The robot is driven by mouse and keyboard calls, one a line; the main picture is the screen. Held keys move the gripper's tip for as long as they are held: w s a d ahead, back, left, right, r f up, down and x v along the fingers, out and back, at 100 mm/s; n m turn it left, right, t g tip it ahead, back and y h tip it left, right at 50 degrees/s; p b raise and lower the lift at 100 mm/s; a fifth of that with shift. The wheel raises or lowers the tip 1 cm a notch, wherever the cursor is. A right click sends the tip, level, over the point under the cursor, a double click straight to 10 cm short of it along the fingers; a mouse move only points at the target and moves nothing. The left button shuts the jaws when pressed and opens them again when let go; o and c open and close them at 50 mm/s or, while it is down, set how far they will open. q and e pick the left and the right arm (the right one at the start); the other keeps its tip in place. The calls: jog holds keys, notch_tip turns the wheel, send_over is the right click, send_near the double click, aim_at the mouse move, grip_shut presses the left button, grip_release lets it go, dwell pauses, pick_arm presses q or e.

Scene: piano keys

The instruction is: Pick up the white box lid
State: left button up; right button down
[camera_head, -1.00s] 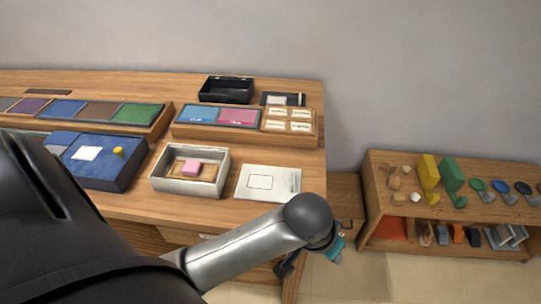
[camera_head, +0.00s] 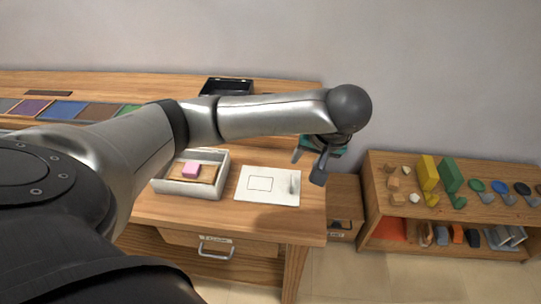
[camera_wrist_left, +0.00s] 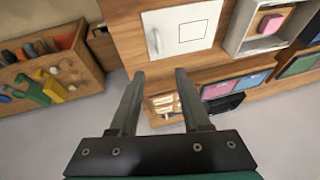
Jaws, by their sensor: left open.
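The white box lid (camera_head: 267,186) lies flat on the wooden table, near its right end. It has a rectangular outline on top and a small upright handle near its right edge. It also shows in the left wrist view (camera_wrist_left: 182,28), near the top. My left gripper (camera_head: 309,168) is open and empty, above and to the right of the lid, near the table's right edge. In the left wrist view the two fingers (camera_wrist_left: 155,76) are well apart with nothing between them. The lid is clear of the fingers. My right gripper is not in view.
The white open box (camera_head: 189,190) with a pink block (camera_head: 191,169) inside stands just left of the lid. A black box (camera_head: 226,86) sits at the table's back. A wooden shelf (camera_head: 450,232) with coloured blocks stands to the right. My left arm hides much of the table.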

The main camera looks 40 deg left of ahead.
pick_arm(q)
jog(key=b, duration=0.3)
send_over(293, 181)
jog(key=s+d, duration=0.1)
jog(key=d, duration=0.1)
notch_tip(293, 181, down, 8)
jog(key=shift+a+f, duration=0.1)
jog(key=shift+f, duration=0.15)
jog(key=x, duration=0.2)
jog(key=b+x, duration=0.1)
jog(key=x, duration=0.2)
jog(key=shift+s+f+b, duration=0.2)
jog(key=shift+f+b, duration=0.05)
jog(key=shift+b, duration=0.05)
grip_shut()
